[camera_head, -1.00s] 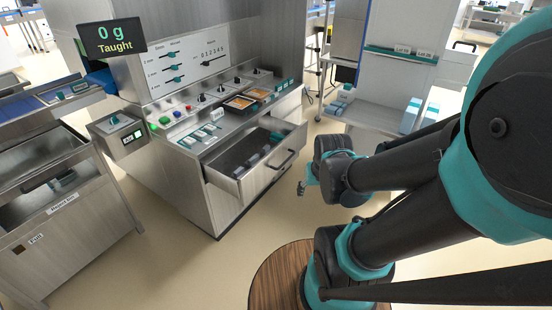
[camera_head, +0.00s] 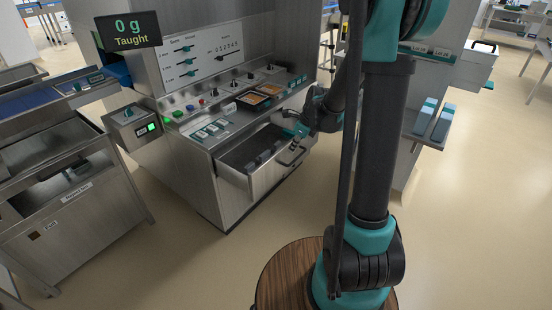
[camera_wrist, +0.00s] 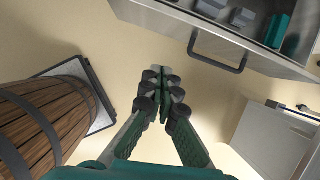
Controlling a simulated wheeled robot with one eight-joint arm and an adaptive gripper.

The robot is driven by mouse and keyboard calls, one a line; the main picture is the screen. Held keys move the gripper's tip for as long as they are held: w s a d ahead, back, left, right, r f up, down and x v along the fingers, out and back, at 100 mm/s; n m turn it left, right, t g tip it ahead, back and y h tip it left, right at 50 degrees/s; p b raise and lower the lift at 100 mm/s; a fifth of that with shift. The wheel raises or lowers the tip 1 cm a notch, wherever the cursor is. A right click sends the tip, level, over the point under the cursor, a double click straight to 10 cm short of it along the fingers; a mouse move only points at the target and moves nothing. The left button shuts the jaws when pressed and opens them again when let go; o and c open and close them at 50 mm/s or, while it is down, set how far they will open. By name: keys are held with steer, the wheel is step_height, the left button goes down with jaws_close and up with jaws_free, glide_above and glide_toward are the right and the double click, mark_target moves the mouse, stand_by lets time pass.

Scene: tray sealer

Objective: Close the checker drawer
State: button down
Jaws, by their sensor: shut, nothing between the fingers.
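The checker drawer (camera_head: 262,178) stands pulled out of the front of the steel machine, with grey items and a teal one inside. Its dark bar handle (camera_head: 292,158) is on the front face. In the wrist view the drawer front (camera_wrist: 200,28) and handle (camera_wrist: 218,52) are at the upper right. My gripper (camera_head: 294,132) is by the drawer's right end in the head view. In the wrist view my gripper (camera_wrist: 163,76) is shut and empty, its fingertips below and left of the handle, apart from it in the picture.
A steel bin stand (camera_head: 75,205) is at the left. The floor before the drawer is clear.

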mark_target(276, 157)
steer(key=shift+m, duration=0.7)
steer(key=shift+w+a+f, duration=1.05)
steer(key=shift+f, duration=0.6)
steer(key=shift+w+a+f, duration=1)
steer(key=shift+f, duration=0.6)
steer(key=shift+w+a+f, duration=1.05)
steer(key=shift+f, duration=0.6)
